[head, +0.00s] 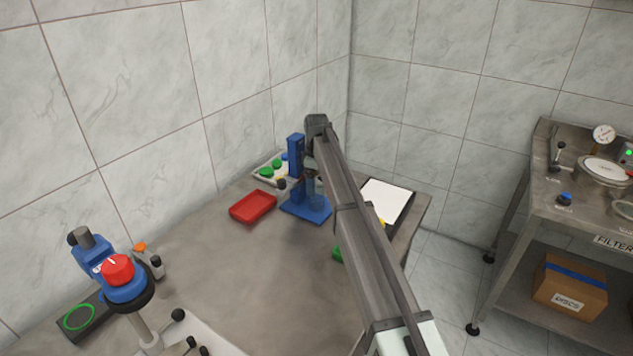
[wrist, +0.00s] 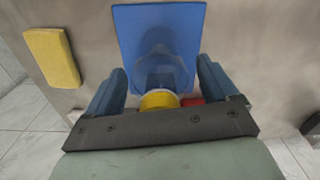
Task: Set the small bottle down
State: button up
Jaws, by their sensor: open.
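The small bottle (wrist: 160,68) looks see-through in the wrist view, with a round yellow part (wrist: 158,100) at its near end. It appears to stand on the blue base plate (wrist: 128,27), between my fingers. My gripper (wrist: 165,88) is open, with one blue finger on each side and a visible gap to the bottle. In the head view, the blue stand (head: 296,155) rises from its blue base (head: 318,215). A see-through shape, probably the bottle, shows faintly there beside my arm. My fingertips are mostly hidden in that view.
A red tray (head: 253,206) lies left of the stand. A tray with green caps (head: 275,168) is behind it. A white sheet (head: 388,198) lies to the right. A blue device with a red knob (head: 117,269) stands front left. The middle of the bench is clear.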

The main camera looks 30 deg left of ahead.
jog(key=shift+r, duration=0.15)
notch_tip(320, 180, up, 12)
jog(key=shift+r, duration=0.1)
dwell(0.6)
